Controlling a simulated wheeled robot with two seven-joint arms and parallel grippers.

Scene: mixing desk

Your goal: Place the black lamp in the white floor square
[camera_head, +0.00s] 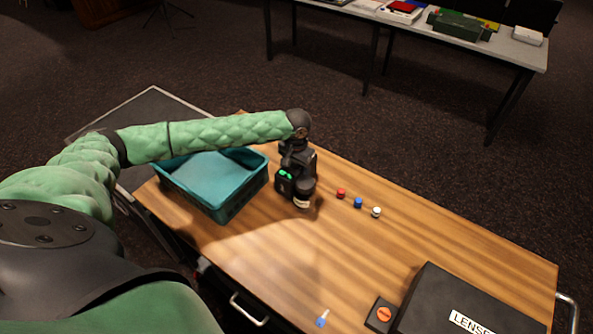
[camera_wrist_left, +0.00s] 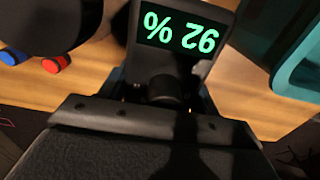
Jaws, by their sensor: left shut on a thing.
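My left gripper (camera_head: 297,160) is above the wooden table, just right of the teal crate, and is shut on the black lamp (camera_head: 304,186). A panel with green lit figures shows on the near side of this dark cluster, and a pale part shows at its bottom. In the left wrist view the panel (camera_wrist_left: 180,38) reads 92 %, upside down. The fingertips are mostly hidden, and I cannot tell whether the lamp touches the tabletop. The white floor square (camera_head: 122,101) shows as a pale outline on the dark floor beyond the table's left end, partly covered by my left arm. My right gripper is not in view.
The teal crate (camera_head: 223,205) stands at the table's left end, close to the lamp. Red (camera_head: 341,193), blue (camera_head: 358,203) and white (camera_head: 376,212) small caps lie to the right. A black lens case (camera_head: 450,300) is at the front right. The table's middle is clear.

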